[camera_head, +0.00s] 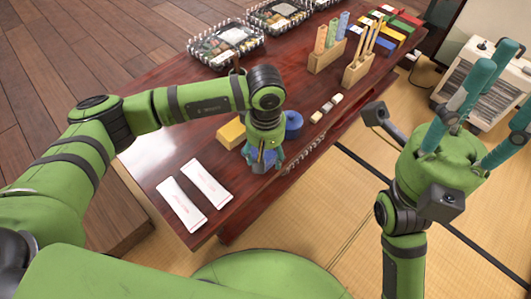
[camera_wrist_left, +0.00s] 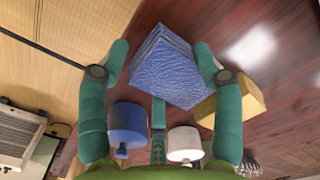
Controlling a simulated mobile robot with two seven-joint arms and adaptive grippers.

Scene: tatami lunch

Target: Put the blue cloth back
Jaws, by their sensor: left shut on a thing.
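The blue cloth (camera_wrist_left: 166,72), a folded square block, sits between the fingers of my left gripper (camera_wrist_left: 161,58) in the left wrist view. In the head view my left gripper (camera_head: 264,157) points down over the table's front part, and only a little of the blue cloth (camera_head: 262,166) shows under it. The gripper is shut on the cloth; whether the cloth touches the table is hard to tell. My right gripper (camera_head: 492,88) is open and empty, fingers up, right of the table above the tatami.
Two white packets (camera_head: 207,183) lie at left on the dark table (camera_head: 150,150). Wooden holders (camera_head: 327,56), lunch boxes (camera_head: 227,42) and coloured items stand farther back.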

